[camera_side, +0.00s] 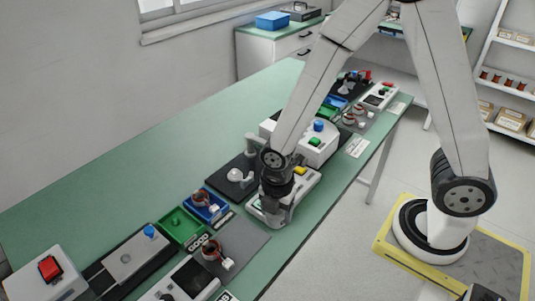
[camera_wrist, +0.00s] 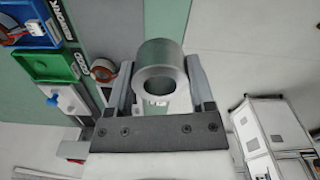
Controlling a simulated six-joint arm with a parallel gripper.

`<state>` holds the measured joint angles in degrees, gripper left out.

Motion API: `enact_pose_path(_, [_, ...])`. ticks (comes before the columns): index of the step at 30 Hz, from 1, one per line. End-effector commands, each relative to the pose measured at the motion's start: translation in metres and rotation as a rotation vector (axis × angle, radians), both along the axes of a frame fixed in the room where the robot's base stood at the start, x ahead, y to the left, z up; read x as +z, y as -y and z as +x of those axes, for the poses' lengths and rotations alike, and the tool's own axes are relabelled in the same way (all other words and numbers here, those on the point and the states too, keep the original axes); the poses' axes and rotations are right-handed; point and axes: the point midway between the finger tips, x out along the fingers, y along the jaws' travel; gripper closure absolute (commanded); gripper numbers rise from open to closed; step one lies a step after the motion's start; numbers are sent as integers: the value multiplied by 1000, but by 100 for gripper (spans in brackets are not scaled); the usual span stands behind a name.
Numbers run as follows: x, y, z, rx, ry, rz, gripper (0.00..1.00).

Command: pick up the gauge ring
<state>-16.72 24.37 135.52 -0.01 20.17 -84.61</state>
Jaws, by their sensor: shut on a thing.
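The gauge ring (camera_wrist: 161,68) is a grey metal cylinder with a round bore, seen in the wrist view. My gripper (camera_wrist: 160,92) is shut on it, with one finger on each side of the ring. In the side view my gripper (camera_side: 273,214) is low over the front edge of the green bench, beside a white device with a yellow button. The ring cannot be made out in the side view.
The green bench (camera_side: 100,200) holds a green tray (camera_side: 180,226), a blue tray (camera_side: 213,213) and a grey mat (camera_side: 245,240) with a copper-wound part (camera_side: 211,249). A white box with a red button (camera_side: 50,268) stands at the near left. Bare bench lies along the wall.

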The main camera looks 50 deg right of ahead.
Motion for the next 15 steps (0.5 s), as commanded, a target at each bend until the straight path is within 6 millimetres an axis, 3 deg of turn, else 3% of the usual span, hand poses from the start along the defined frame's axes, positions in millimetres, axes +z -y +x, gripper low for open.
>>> enact_pose_path(6, [11,5,-22,0,3,1,100])
enact_pose_path(15, [16,7,-34,0,3,1,100])
